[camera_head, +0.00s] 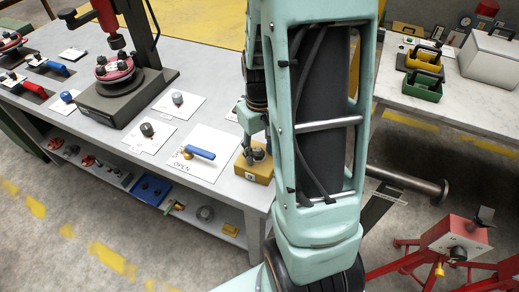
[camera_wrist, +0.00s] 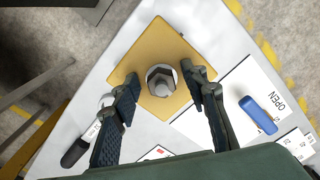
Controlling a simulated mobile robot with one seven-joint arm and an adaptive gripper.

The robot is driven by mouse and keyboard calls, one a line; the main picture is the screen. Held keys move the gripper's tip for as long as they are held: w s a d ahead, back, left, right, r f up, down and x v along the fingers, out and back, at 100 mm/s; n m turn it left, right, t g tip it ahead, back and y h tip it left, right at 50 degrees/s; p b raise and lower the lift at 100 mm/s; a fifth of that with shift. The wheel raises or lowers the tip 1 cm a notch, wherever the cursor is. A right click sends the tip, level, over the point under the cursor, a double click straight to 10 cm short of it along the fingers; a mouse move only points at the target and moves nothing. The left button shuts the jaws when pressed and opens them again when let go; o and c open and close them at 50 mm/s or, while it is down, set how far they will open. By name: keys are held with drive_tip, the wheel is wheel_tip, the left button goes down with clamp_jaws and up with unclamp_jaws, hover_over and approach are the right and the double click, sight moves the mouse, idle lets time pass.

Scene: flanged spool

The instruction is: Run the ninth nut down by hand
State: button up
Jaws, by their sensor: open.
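A grey metal hex piece that looks like a nut (camera_wrist: 162,80) stands at the middle of a yellow block (camera_wrist: 150,50) in the wrist view. Whether it is the ninth nut I cannot tell. The block also shows in the head view (camera_head: 254,172), at the bench's near right corner. My gripper (camera_wrist: 160,79) is open, one finger on each side of the hex piece, with a gap on both sides. In the head view my gripper (camera_head: 255,148) is over the block and partly hides the piece.
A blue-handled valve (camera_head: 200,152) lies on a white card marked OPEN beside the block. Several small parts on cards and a dark press base (camera_head: 120,97) stand farther left. A flanged pipe (camera_head: 408,182) and red stands (camera_head: 455,237) are at right. The bench edge is close.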

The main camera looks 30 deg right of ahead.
sight(259, 154)
drive_tip(key=shift+c, duration=0.3)
clamp_jaws()
drive_tip(key=shift+a+m, duration=0.15)
drive_tip(key=shift+m, duration=2.05)
drive_tip(key=shift+o, duration=0.3)
unclamp_jaws()
wheel_tip(259, 154, up, 12)
